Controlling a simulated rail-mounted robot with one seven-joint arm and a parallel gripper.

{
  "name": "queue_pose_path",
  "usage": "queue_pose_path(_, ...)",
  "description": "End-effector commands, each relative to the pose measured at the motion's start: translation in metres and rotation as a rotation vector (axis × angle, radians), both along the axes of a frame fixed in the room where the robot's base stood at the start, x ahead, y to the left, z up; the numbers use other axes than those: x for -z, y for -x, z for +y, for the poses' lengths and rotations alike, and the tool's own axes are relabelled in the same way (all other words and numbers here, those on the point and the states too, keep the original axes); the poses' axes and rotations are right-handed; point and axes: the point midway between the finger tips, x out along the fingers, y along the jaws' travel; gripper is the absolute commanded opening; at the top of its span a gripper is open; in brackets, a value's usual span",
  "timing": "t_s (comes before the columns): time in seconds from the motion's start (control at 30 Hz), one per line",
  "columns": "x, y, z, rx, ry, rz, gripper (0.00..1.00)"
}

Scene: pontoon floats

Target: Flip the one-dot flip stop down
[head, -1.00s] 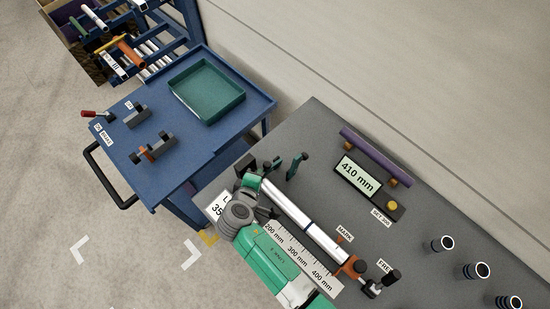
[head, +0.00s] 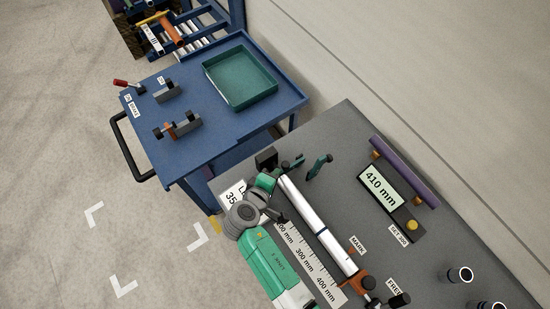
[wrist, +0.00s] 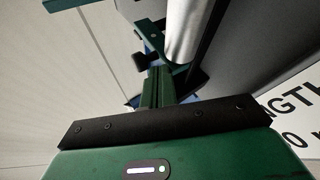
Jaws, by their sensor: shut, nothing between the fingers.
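My gripper (head: 266,183) is low over the grey bench, beside the left end of a silver tube (head: 315,222). In the wrist view its green fingers (wrist: 157,84) are together with nothing between them. The fingertips are close to a teal bracket with a black knob (wrist: 141,62), near the tube's end; I cannot tell whether they touch. Two teal flip stops with black ends, one nearer (head: 297,162) and one farther right (head: 320,165), stand behind the tube's left end. Their dot marks are too small to read, so I cannot tell which has one dot.
A blue cart (head: 215,130) with a green tray (head: 240,100) stands left.

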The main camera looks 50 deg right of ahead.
Motion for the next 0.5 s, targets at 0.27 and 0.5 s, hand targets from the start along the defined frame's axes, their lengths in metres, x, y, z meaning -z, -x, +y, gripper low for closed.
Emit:
queue_pose_path(0.27,-0.040,0.000,-0.001,-0.002,0.001,-0.001,0.00)
queue_pose_path(0.5,-0.059,0.010,0.041,-0.006,-0.001,0.000,0.00)
